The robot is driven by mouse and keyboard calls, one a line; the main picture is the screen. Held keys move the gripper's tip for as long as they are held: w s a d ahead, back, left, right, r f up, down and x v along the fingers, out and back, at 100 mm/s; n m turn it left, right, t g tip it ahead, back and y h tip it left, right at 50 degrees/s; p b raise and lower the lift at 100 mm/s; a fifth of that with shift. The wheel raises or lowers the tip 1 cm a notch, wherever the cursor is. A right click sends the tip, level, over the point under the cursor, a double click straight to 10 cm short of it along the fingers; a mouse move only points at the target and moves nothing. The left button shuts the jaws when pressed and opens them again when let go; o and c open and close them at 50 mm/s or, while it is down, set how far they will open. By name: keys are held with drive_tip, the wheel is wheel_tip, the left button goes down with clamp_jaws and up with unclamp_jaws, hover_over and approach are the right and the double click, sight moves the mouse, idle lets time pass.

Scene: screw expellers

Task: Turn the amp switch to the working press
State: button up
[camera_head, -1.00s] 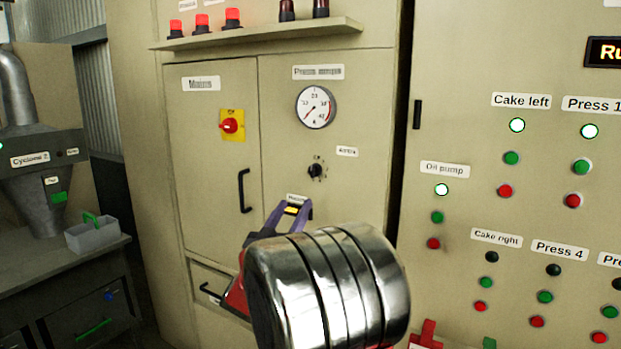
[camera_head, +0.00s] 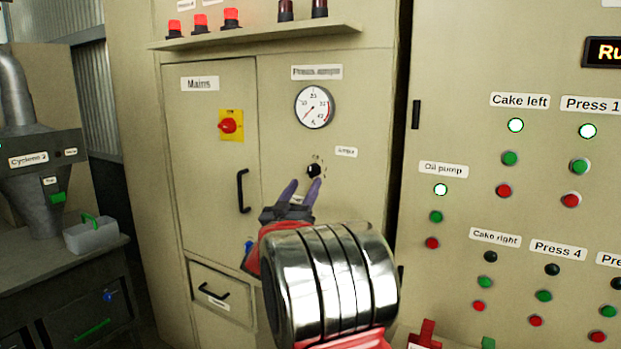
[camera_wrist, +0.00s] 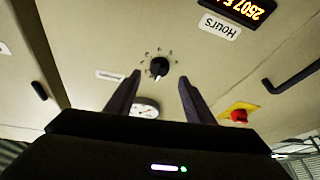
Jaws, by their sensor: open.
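The amp switch (camera_head: 314,171) is a small black rotary knob with marks around it, on the cabinet door under the round dial labelled "Press amps" (camera_head: 315,107). In the wrist view, which is upside down, the knob (camera_wrist: 159,66) shows ahead of my fingertips, its pale pointer mark toward the dial (camera_wrist: 144,108). My gripper (camera_head: 302,186) is open, with its two purple fingers reaching up just below the knob, one tip very near it in the picture. In the wrist view the fingers (camera_wrist: 160,80) flank the knob with nothing between them. Whether they touch it I cannot tell.
A red switch on a yellow plate (camera_head: 229,126) and a black door handle (camera_head: 243,191) are to the left. A panel with several buttons and lamps (camera_head: 510,158) is to the right. A shelf with warning lamps (camera_head: 257,37) runs above.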

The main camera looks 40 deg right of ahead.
sight(309, 174)
drive_tip(key=shift+x, duration=2.5)
drive_tip(key=shift+c, duration=0.2)
drive_tip(key=c, duration=0.9)
drive_tip(key=shift+c, duration=0.4)
drive_tip(key=shift+w+a+m, duration=0.1)
drive_tip(key=shift+m, duration=0.3)
drive_tip(key=m+g, duration=0.1)
drive_tip(key=m, duration=0.1)
drive_tip(key=m+g+h, duration=0.1)
drive_tip(key=m, duration=0.1)
drive_tip(key=shift+w+a+f+h, duration=0.1)
drive_tip(key=shift+w+f+h, duration=0.1)
drive_tip(key=shift+h, duration=0.1)
drive_tip(key=shift+w+m+g+h, duration=0.1)
drive_tip(key=shift+m+g+h, duration=0.1)
drive_tip(key=shift+m+g, duration=1.2)
drive_tip(key=shift+w+m+g+h, duration=0.15)
drive_tip(key=shift+m+g, duration=0.55)
drive_tip(key=shift+m, duration=1.4)
drive_tip(key=shift+s, duration=0.1)
